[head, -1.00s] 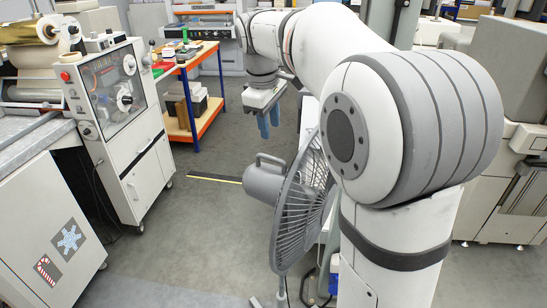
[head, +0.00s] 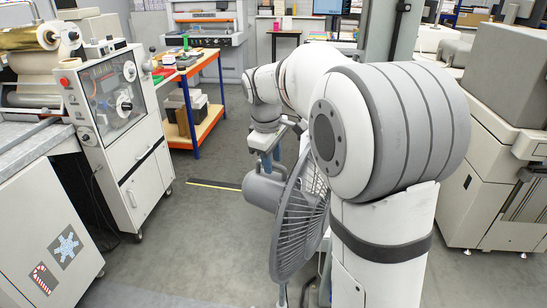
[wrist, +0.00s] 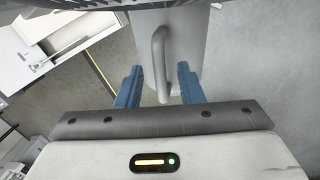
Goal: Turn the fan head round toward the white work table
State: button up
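The grey fan has a round wire cage (head: 300,225) facing right and a motor housing (head: 262,190) at its back, on the left side. In the wrist view, the housing (wrist: 192,50) carries a curved grey handle (wrist: 159,62). My gripper (wrist: 159,88) is open, with one blue finger on each side of the handle and visible gaps between.
A white machine cabinet (head: 140,180) stands at the left, beside a grey-topped bench (head: 30,145). Large beige machines (head: 500,150) stand at the right. Grey floor (head: 190,235) with a yellow-and-black strip (head: 212,184) lies open between the cabinet and the fan.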

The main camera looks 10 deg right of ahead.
jog(key=shift+c, duration=0.4)
grip_shut()
